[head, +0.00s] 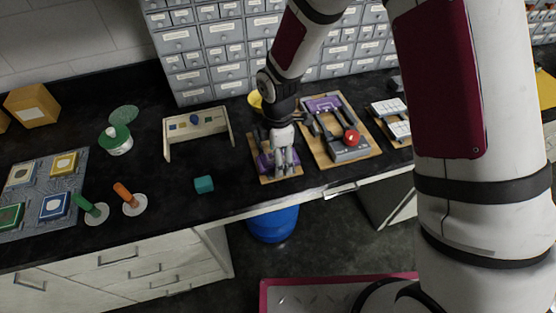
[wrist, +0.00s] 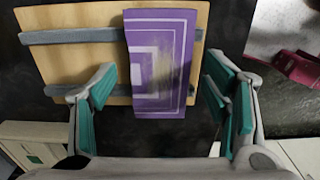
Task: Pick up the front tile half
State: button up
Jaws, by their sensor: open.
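The front tile half is a purple slab with pale nested-rectangle lines (wrist: 162,50). In the wrist view it lies across two grey rails (wrist: 75,36) on a wooden board (wrist: 75,68), its near end jutting past the board's edge. My gripper (wrist: 160,72) is open, with one teal-padded finger on each side of the tile, apart from it. In the head view my gripper (head: 285,166) is over the small wooden board (head: 263,178), hiding most of it; a bit of the purple tile half (head: 264,162) shows beside the fingers.
Right of it stands a larger board (head: 322,150) with a grey fixture, a red knob (head: 351,137) and another purple piece (head: 323,103). A teal cube (head: 203,184) sits to the left on the black counter. Drawer cabinets (head: 215,50) stand behind. A blue bin (head: 273,224) is below the counter.

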jog(key=shift+c, duration=0.3)
jog(key=c, duration=1.3)
jog(key=shift+r, duration=0.1)
